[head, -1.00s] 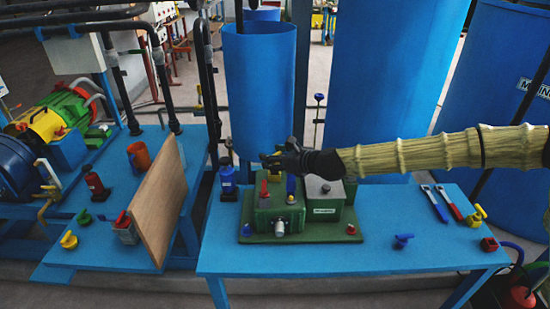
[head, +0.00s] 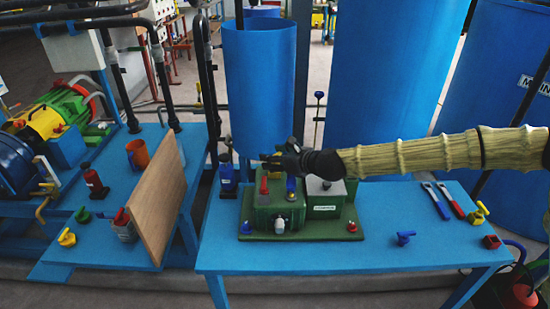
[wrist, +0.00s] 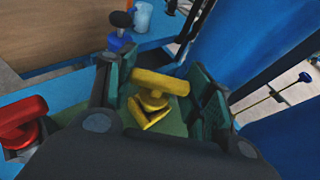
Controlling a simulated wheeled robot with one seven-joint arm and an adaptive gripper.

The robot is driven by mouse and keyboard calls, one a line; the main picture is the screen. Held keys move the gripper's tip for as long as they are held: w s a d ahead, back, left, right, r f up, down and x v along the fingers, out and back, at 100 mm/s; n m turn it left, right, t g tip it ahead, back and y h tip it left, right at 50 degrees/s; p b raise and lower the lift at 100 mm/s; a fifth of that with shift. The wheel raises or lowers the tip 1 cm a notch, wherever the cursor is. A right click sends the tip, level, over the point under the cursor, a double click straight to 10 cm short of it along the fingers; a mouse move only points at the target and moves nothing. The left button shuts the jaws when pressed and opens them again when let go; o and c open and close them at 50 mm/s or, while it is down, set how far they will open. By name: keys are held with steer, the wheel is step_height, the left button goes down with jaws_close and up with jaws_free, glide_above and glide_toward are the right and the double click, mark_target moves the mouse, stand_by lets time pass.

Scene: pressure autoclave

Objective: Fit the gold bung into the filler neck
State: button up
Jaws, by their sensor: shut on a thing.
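In the wrist view the gold bung (wrist: 158,88) has a crossbar handle and sits between the two finger pads of my gripper (wrist: 158,85), which is shut on it. A yellow angular part (wrist: 150,118) shows just below the handle; I cannot tell whether it belongs to the bung.
A red-handled plug (head: 264,186) and a blue-handled one (head: 291,186) stand on the green unit close to my gripper. A blue bottle (head: 228,177) is at its left, a wooden board (head: 163,205) further left. The blue table's (head: 370,235) front is mostly clear.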

steer(key=shift+f+b, duration=0.35)
steer(key=shift+f, duration=0.1)
steer(key=o, duration=1.1)
steer(key=shift+s, duration=0.1)
steer(key=v, duration=1.2)
steer(key=shift+r, duration=0.15)
